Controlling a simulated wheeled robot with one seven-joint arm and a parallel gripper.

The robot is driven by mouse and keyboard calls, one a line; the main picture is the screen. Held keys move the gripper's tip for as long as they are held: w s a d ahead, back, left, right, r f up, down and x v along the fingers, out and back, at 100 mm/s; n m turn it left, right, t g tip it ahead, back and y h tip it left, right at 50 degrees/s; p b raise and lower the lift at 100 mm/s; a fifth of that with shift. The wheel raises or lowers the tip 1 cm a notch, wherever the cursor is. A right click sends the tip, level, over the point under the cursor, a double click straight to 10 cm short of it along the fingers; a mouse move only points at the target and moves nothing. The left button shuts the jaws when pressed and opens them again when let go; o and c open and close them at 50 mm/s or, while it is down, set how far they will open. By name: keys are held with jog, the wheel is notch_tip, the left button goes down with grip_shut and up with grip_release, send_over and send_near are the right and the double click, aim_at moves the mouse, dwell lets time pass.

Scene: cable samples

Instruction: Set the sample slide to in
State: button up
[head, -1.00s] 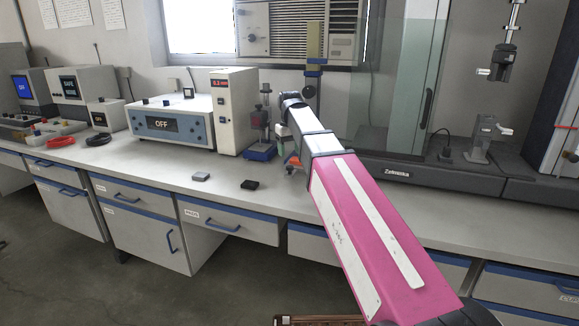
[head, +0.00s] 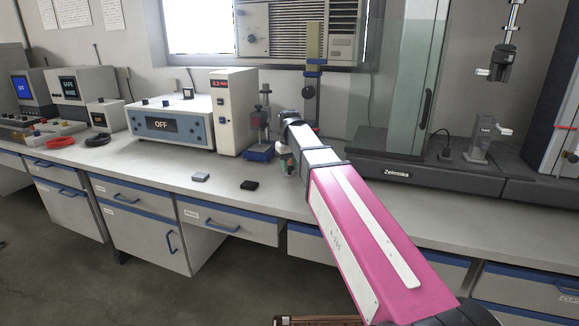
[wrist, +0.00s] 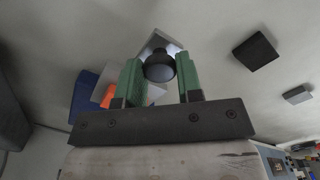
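In the wrist view, the green fingers of my gripper (wrist: 160,72) stand on either side of a dark round knob (wrist: 160,67). A pale, angled metal piece (wrist: 156,42) shows behind the knob. The knob fills most of the gap, but I cannot tell whether both fingers press on it. An orange part (wrist: 108,97) and a blue base (wrist: 84,94) lie to the left. In the head view, my gripper (head: 288,163) is low over the bench and mostly hidden by my arm. I cannot identify the sample slide with certainty; the knob may belong to it.
A black block (head: 249,185) and a grey block (head: 200,177) lie on the bench to the left. A blue-based stand (head: 260,153) is beside the white tower unit (head: 233,112). A glass-screened machine (head: 396,172) stands to the right. The front bench strip is mostly clear.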

grip_shut()
jog(key=w+d, duration=0.1)
jog(key=w, duration=0.4)
jog(key=w+d, duration=0.1)
jog(key=w, duration=0.1)
jog(key=shift+w+d, duration=0.3)
jog(key=shift+w, duration=0.05)
jog(key=shift+s, duration=0.1)
jog(key=o, duration=0.9)
grip_release()
jog(key=shift+r, duration=0.1)
notch_tip(320, 180, up, 11)
jog(key=shift+f, duration=0.15)
